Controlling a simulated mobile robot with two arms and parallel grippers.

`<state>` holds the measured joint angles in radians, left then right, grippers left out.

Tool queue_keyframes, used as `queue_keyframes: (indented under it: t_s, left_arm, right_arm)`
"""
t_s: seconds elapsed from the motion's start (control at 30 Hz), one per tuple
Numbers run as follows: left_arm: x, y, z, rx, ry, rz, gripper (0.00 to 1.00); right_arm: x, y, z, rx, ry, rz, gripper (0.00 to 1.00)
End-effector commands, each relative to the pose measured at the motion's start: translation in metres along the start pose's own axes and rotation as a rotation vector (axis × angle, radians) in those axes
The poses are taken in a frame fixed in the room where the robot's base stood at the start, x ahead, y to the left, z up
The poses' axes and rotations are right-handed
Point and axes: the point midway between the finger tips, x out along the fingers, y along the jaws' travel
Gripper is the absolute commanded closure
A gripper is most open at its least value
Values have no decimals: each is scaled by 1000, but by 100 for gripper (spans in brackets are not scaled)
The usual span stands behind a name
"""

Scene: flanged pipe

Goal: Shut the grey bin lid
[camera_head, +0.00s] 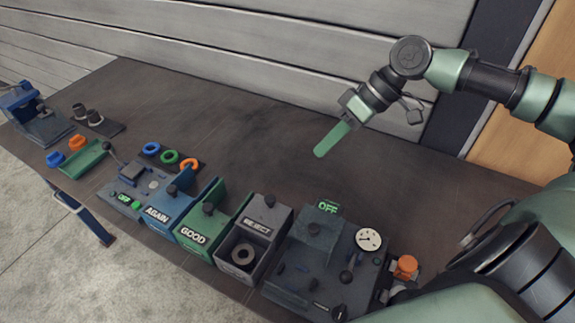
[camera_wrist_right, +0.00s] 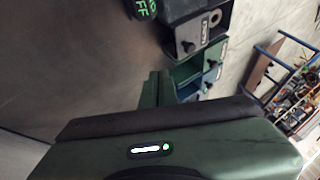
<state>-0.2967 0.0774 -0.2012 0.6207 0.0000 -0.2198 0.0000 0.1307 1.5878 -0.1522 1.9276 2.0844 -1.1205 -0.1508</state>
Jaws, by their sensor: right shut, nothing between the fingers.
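The grey bin marked REJECT (camera_head: 229,262) stands at the front of the bench, between the green GOOD bin and a dark machine. Its grey labelled panel (camera_head: 265,215) carries a black knob (camera_head: 271,201). A dark ring (camera_head: 243,253) shows in the open recess below the label, uncovered. I cannot tell the lid's exact angle. The grey bin also shows in the right wrist view (camera_wrist_right: 190,28), near the top. My right gripper (camera_head: 318,153) is shut and empty, in the air above the bench, behind and right of the bin, clear of it. My left gripper is out of view.
The green GOOD bin (camera_head: 205,246) and blue AGAIN bin (camera_head: 160,228) stand left of the grey bin. A dark machine with a gauge (camera_head: 369,240) and an OFF sign (camera_head: 327,207) stands right of it. The back middle of the bench (camera_head: 230,110) is clear.

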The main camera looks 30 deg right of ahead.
Motion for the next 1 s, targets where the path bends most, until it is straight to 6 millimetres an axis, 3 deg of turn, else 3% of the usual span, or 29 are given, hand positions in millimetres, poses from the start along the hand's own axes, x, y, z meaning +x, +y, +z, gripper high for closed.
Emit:
queue_keyframes:
  t_s: [0.27, 0.6, 0.8, 1.0]
  left_arm:
    - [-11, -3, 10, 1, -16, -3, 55]
    - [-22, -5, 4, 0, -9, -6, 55]
    - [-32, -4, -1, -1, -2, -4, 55]
    - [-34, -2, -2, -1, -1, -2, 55]
  right_arm:
    - [25, -4, -2, -4, 4, -9, 100]
    - [99, -3, -1, -1, 1, -6, 100]
    - [112, -28, 0, -3, -2, -2, 100]
    - [117, -36, 0, -2, -1, 0, 100]
